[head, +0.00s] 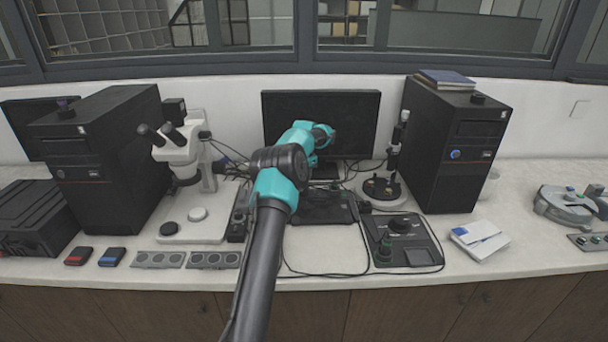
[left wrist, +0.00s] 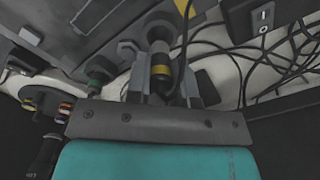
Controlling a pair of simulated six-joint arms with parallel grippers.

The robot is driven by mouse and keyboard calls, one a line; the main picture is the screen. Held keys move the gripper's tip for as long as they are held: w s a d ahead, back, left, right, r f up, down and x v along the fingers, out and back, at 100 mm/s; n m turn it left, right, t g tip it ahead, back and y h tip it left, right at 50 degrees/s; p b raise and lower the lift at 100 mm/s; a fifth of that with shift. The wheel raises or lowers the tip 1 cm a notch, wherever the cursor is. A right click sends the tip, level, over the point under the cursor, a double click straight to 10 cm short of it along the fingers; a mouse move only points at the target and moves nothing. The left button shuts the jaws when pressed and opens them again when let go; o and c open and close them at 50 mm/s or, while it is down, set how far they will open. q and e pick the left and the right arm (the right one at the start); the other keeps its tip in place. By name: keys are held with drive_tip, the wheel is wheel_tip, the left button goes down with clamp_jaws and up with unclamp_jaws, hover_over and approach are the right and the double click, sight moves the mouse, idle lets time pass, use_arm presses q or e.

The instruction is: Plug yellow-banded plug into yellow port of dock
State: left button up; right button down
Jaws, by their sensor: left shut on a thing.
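In the left wrist view, the yellow-banded plug (left wrist: 160,72) is dark with a yellow ring and sits between the jaws of my left gripper (left wrist: 166,92), which is shut on it. A cable runs close beside it. In the head view, my teal left wrist (head: 322,135) is in front of the monitor; its fingertips and the plug are hidden there. A yellow patch (left wrist: 184,8) shows at the top of the wrist view; I cannot tell whether it marks the dock's yellow port. I cannot identify the dock for certain. My right gripper is in neither view.
Loose black cables (left wrist: 285,60) lie right of the plug, near a grey socket box (left wrist: 262,16). A green-banded piece (left wrist: 97,86) is to the left. In the head view, a microscope (head: 182,150), a control console (head: 405,242) and PC towers (head: 455,150) stand around the arm.

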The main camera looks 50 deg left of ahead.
use_arm(q)
drive_tip(key=shift+f, duration=2.15)
idle(1.2)
drive_tip(key=o, duration=1.4)
drive_tip(key=shift+o, duration=0.2)
drive_tip(key=shift+r, duration=3.75)
